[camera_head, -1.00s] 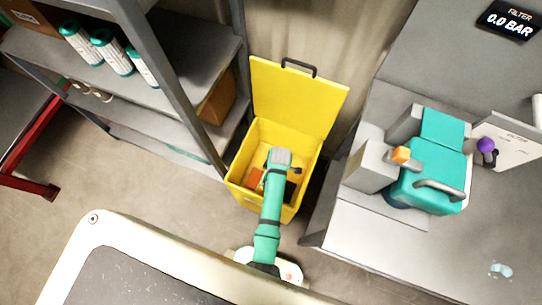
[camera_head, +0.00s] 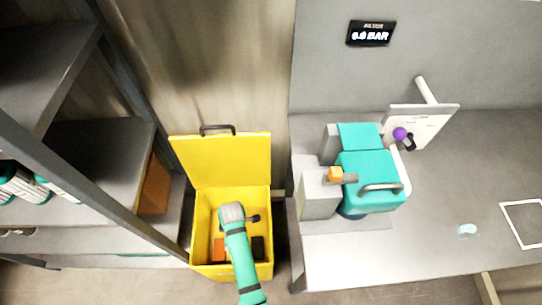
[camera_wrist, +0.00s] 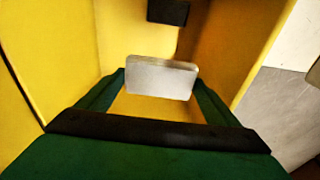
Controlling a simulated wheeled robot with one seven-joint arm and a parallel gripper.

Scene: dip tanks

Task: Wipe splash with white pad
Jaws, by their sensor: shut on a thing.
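My gripper (camera_wrist: 160,82) is shut on a white pad (camera_wrist: 158,80), which sits between its fingertips in the wrist view. The yellow walls of an open bin (camera_head: 201,225) surround it there. In the head view my arm reaches down into this bin, and the fingers and pad are hidden under the wrist. The splash (camera_head: 467,229) is a small pale bluish patch on the grey bench top, well to the right of the bin and apart from my gripper.
The bin's lid (camera_head: 222,160) stands open behind it. An orange block (camera_head: 219,249) and a dark block (camera_head: 257,247) lie inside. A teal-lidded machine (camera_head: 370,180) stands on the bench (camera_head: 420,240) between bin and splash. Shelving (camera_head: 95,165) is close on the left.

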